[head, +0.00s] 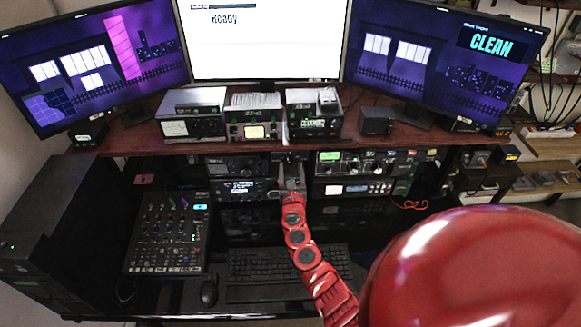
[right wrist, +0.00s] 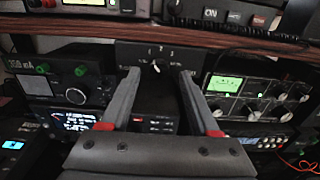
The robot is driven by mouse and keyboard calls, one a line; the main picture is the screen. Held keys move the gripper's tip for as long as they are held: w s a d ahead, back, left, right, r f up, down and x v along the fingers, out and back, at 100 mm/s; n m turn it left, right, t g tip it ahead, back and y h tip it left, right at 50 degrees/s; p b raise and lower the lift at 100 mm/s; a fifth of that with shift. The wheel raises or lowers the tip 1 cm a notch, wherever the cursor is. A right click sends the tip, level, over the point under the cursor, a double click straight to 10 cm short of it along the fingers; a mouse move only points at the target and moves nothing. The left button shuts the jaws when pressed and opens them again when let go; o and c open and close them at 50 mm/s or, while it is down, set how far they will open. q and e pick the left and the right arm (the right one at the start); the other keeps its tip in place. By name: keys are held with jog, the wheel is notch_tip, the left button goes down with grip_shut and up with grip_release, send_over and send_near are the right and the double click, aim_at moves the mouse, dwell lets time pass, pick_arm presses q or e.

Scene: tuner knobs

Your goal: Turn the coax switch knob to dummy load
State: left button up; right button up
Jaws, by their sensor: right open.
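The coax switch is a dark box (right wrist: 140,52) with small position marks on its face, in the upper middle of the right wrist view. Its small knob (right wrist: 156,66) has a light pointer. The pointer is near the marks, but I cannot tell which one it is at, and no dummy load label is readable. My right gripper (right wrist: 161,74) is open, with one finger on each side of the knob and a gap to each. In the head view my right gripper (head: 290,172) reaches up to the shelf's middle and mostly hides the switch. My left gripper is not in view.
A radio with a green meter (right wrist: 228,84) and several knobs stands right of the switch, and a meter box with green terminals (right wrist: 72,80) stands left. The shelf (head: 130,143) lies above. A mixer (head: 166,235) and keyboard (head: 275,270) are on the desk below.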

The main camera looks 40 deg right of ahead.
jog(key=shift+w+d, duration=0.35)
jog(key=shift+w, duration=0.3)
jog(key=shift+c, duration=0.3)
grip_shut()
